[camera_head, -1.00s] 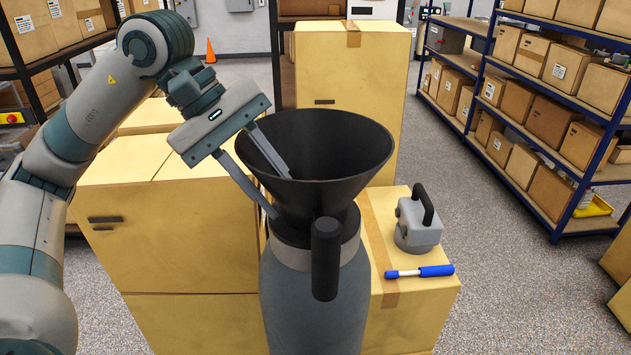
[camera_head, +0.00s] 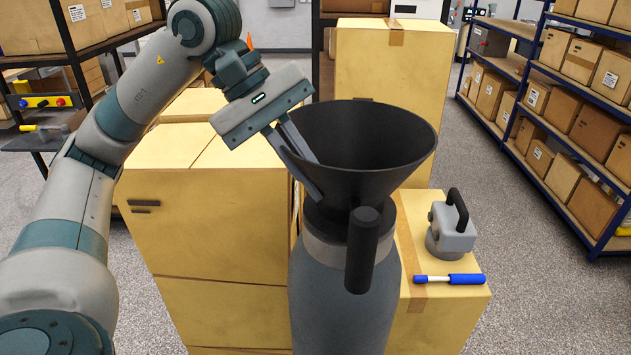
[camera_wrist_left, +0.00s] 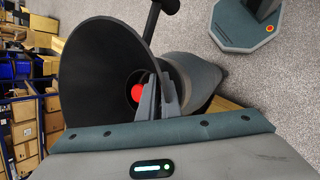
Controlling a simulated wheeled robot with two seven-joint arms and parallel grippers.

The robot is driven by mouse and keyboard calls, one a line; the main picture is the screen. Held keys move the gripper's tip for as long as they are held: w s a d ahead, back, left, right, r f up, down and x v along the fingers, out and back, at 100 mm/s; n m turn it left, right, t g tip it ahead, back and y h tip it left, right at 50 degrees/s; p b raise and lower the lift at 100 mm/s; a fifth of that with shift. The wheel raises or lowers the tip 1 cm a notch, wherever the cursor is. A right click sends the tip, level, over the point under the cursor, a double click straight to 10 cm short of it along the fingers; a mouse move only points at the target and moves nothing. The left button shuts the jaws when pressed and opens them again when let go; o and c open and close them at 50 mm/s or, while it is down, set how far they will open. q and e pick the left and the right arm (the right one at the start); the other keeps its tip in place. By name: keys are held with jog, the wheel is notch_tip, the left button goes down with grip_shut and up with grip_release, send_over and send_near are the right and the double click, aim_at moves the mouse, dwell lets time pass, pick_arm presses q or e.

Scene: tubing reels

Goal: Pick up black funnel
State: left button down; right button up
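The black funnel (camera_head: 365,150) stands mouth up on top of a dark grey bottle-like container (camera_head: 340,290) with a light grey collar. A black handle (camera_head: 362,250) sticks out in front of the collar. My left gripper (camera_head: 314,178) has one finger inside the funnel and the other outside, close together on its left wall. In the left wrist view, the funnel (camera_wrist_left: 95,75) opens to the left and the fingers (camera_wrist_left: 157,92) pinch its rim side. A red round spot (camera_wrist_left: 137,92) shows at the funnel's bottom. My right gripper is in neither view.
Cardboard boxes (camera_head: 220,210) stand left of and behind the container. A grey device with a black handle (camera_head: 452,225) and a blue-and-white tool (camera_head: 450,280) lie on a box to the right. Shelves with boxes (camera_head: 560,110) stand at the right, beyond open floor.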

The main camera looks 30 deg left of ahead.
pick_arm(q)
jog(key=shift+r+b, duration=1.1)
jog(key=shift+r, duration=3.45)
